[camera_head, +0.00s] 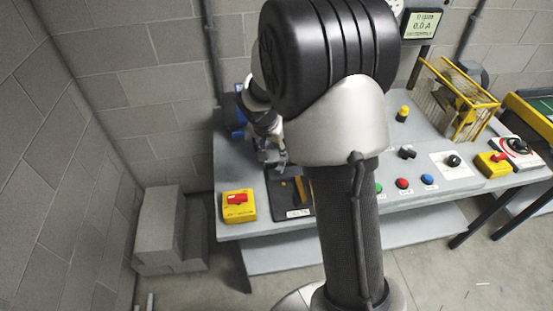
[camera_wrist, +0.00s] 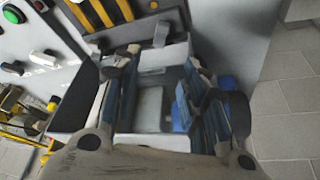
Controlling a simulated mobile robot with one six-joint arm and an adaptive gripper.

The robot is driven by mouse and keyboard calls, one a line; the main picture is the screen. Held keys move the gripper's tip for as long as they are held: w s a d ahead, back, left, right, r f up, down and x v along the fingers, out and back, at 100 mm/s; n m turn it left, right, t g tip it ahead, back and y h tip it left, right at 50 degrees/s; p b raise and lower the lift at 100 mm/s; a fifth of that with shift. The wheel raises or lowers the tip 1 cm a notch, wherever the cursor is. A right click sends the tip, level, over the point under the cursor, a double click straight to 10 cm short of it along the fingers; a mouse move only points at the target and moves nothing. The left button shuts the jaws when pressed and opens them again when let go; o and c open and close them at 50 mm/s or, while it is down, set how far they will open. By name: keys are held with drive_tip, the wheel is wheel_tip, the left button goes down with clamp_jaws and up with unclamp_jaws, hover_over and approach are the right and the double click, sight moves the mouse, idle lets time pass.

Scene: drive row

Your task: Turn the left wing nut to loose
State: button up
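My gripper (camera_head: 272,158) is over the left end of the grey bench in the head view, above a dark panel (camera_head: 279,205) with yellow bars and a white label. In the wrist view my gripper (camera_wrist: 162,72) has its two fingers spread apart, with nothing held between them. The dark panel with yellow bars (camera_wrist: 98,14) shows at the top of that view, beyond the fingertips. I cannot make out the left wing nut for sure in either view. My arm hides part of the panel and the bench middle in the head view.
A pale open bin (camera_wrist: 180,55) with blue items lies below the fingers. A yellow box with a red switch (camera_head: 238,206) sits at the bench's front left corner. Coloured buttons (camera_head: 402,183), a yellow cage (camera_head: 455,100) and a meter (camera_head: 421,25) are to the right.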

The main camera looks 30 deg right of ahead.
sight(280, 164)
drive_tip(key=b+x, duration=0.3)
drive_tip(key=x, duration=1.2)
drive_tip(key=shift+a+f, duration=0.1)
clamp_jaws()
